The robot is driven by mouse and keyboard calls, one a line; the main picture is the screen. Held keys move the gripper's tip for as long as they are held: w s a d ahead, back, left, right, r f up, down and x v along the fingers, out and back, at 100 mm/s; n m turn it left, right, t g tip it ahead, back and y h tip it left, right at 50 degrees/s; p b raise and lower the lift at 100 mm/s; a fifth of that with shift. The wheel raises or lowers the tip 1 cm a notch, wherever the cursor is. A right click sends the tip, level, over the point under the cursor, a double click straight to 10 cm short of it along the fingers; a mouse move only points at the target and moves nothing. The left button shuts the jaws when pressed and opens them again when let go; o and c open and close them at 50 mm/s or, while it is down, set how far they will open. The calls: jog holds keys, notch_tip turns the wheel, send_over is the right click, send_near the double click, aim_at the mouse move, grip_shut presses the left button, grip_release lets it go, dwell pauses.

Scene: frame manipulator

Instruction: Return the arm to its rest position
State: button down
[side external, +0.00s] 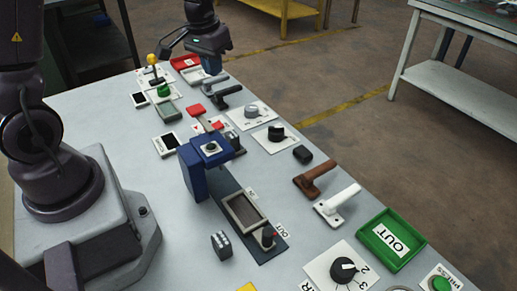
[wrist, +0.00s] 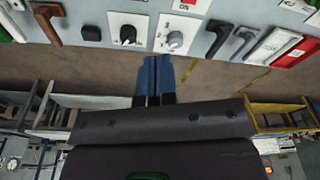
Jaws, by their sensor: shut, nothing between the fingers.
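My gripper (side external: 211,66) hangs above the far end of the grey panel table (side external: 100,118) in the side view. Its dark body shows with blue fingers below it. In the wrist view my gripper (wrist: 156,62) shows two blue fingers side by side, shut with nothing between them. The fingers are apart from the controls in that view. The upper part of my arm runs out of the side view, so its whole pose is hidden.
A red tray (side external: 184,62), a black lever handle (side external: 229,98) and a grey knob (side external: 251,112) are near the gripper. A blue machine (side external: 193,178) stands mid-table. A brown handle (side external: 316,178), white handle (side external: 338,204) and green OUT tray (side external: 372,246) line the right edge.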

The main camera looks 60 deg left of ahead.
jog(key=s+d+r+m+t, duration=0.3)
jog(key=s+d+r+m, duration=0.1)
jog(key=s+d+r, duration=0.9)
jog(key=shift+s+d+t+h, duration=0.2)
jog(key=shift+s+t+h, duration=0.15)
jog(key=shift+s, duration=0.85)
